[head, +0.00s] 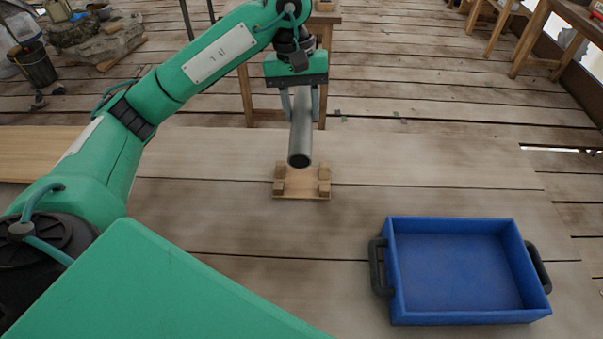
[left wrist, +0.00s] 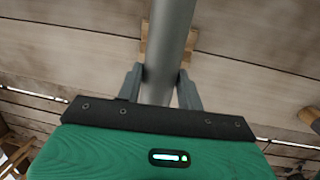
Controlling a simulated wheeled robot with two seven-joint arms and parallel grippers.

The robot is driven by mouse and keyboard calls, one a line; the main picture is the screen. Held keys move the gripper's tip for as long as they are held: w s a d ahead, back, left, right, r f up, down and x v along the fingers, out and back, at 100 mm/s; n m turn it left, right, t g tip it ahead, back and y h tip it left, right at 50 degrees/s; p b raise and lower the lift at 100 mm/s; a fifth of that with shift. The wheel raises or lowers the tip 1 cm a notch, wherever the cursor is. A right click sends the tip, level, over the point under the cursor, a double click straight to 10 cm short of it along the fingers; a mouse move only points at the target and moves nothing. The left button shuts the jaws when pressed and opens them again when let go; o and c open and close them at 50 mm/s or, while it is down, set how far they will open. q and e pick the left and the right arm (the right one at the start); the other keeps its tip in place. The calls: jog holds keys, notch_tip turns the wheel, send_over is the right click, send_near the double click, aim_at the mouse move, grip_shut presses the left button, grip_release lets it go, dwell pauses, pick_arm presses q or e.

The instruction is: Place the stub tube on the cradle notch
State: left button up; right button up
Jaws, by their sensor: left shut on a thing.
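The stub tube (head: 301,135) is a grey metal pipe with a dark open end facing me. My left gripper (head: 300,108) is shut on the stub tube and holds it in the air. The cradle (head: 302,189) is a small wooden board with several blocks at its corners, lying on the planks. In the head view the tube's near end overlaps the cradle's back part. In the left wrist view the stub tube (left wrist: 172,38) runs between the fingers (left wrist: 160,88) across the cradle (left wrist: 191,45), hiding its middle. My right gripper is not in view.
A blue tray (head: 455,270) with dark handles stands at the front right, empty. A wooden stool or table (head: 330,18) is behind my gripper. The planks right of the cradle are clear. A bucket (head: 35,65) and stones (head: 100,42) are far left.

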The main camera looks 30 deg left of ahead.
pick_arm(q)
notch_tip(320, 180, down, 13)
jog(key=shift+p, duration=0.55)
jog(key=shift+f, duration=0.6)
notch_tip(320, 180, down, 3)
jog(key=shift+f, duration=0.55)
jog(key=shift+f+b, duration=0.1)
jog(key=shift+b, duration=0.25)
jog(key=o, duration=1.3)
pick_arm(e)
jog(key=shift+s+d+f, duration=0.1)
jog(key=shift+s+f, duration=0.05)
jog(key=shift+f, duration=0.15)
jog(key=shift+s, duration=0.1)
